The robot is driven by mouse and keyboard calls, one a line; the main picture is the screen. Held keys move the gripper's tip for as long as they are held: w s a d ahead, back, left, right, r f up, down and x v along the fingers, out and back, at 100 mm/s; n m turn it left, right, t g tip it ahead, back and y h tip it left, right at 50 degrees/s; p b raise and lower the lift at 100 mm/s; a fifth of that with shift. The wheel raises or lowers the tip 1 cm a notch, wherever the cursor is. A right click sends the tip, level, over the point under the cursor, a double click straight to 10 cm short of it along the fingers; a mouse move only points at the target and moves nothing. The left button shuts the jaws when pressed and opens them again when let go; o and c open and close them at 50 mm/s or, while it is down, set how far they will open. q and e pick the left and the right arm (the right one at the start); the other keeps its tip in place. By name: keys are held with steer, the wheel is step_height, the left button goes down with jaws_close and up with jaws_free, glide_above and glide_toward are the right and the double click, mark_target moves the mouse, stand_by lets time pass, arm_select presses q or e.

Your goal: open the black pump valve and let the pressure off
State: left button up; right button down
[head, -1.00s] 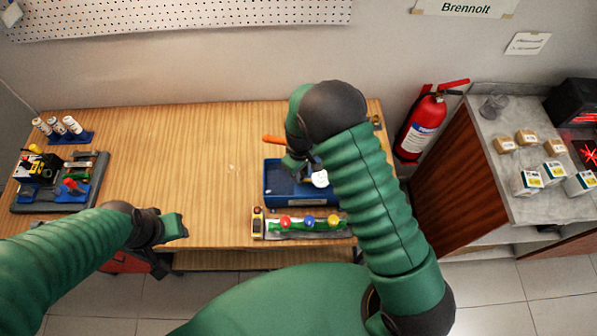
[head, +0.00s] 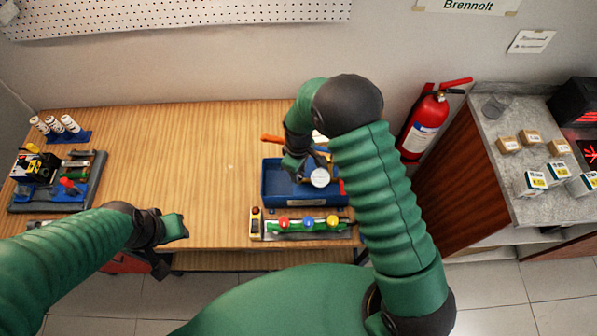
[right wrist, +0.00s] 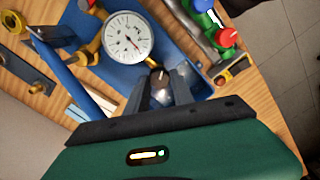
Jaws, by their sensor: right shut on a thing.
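The test pump's blue tank (head: 270,201) stands on the bench at the centre right. It also shows in the right wrist view (right wrist: 203,86). A round white gauge (head: 320,178) sits over it, its dial facing the camera in the right wrist view (right wrist: 128,37). The black valve knob (right wrist: 159,76) is between the fingers of my right gripper (right wrist: 161,88), which is shut on it. In the head view my right gripper (head: 304,174) is over the tank and its arm hides part of the pump. My left gripper (head: 176,228) hangs at the bench's front edge, clear of the pump.
A rack with red, blue and yellow knobs (head: 308,222) lies in front of the tank. The pump's orange handle (head: 272,139) points left. A tray of tools (head: 85,185) and white cartridges (head: 70,124) stand at the left. The bench middle (head: 190,165) is bare.

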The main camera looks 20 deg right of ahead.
steer(key=shift+d+f+n, duration=0.15)
steer(key=shift+d+n, duration=0.05)
steer(key=shift+n, duration=0.2)
steer(key=shift+a+n+b, duration=0.15)
steer(key=shift+n+b, duration=0.4)
steer(key=shift+n, duration=0.45)
steer(key=shift+s+a+n, duration=0.1)
steer(key=shift+n, duration=0.7)
steer(key=shift+n+b, duration=0.3)
steer(key=shift+n, duration=2.8)
steer(key=shift+n+p, duration=0.3)
steer(key=shift+n, duration=0.8)
